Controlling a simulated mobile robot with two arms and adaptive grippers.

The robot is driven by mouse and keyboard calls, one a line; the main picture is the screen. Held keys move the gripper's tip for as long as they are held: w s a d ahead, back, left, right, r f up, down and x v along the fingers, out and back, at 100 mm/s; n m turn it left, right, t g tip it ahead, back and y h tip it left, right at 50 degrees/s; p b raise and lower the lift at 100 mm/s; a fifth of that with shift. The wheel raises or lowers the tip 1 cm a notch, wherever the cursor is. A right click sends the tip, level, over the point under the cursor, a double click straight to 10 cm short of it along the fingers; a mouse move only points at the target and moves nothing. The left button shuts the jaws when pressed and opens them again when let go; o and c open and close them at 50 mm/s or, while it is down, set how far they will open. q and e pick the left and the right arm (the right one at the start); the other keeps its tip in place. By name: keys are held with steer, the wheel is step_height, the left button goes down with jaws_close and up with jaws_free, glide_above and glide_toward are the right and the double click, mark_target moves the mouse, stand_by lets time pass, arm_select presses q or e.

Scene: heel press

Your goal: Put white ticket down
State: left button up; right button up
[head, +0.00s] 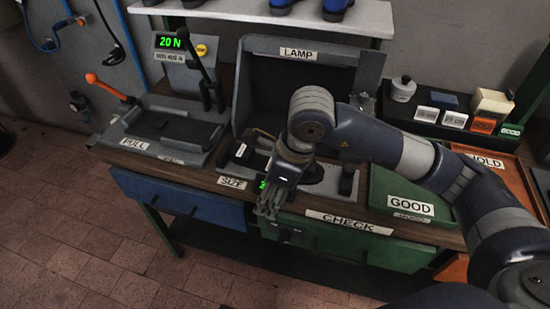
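My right gripper (268,208) hangs fingers down over the front edge of the bench, just right of the SIZE label (232,183). Its fingers look close together, but the view is too small to tell whether they are shut or hold anything. I cannot make out a white ticket in the fingers. White-faced small blocks or cards (426,113) and (454,118) stand at the back right of the bench; I cannot tell whether one is the ticket. My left gripper is not in view.
The LAMP box (300,54) stands behind my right arm. The PULL press (170,125), with a 20 N display, is at left. The green GOOD tray (410,205) and the orange HOLD tray (500,165) are at right. Drawers (180,197) are below the bench.

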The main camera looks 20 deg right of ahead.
steer(key=shift+w, duration=0.15)
steer(key=p, duration=0.5)
glide_above(270, 163)
steer(key=shift+s+d+f, duration=0.4)
steer(key=shift+f, duration=0.25)
step_height(270, 163, down, 3)
steer(key=shift+f+p, duration=0.15)
steer(key=shift+p, duration=0.95)
steer(key=shift+f, duration=0.15)
steer(key=shift+f, duration=0.15)
steer(key=o, duration=0.3)
steer(key=shift+o, duration=0.9)
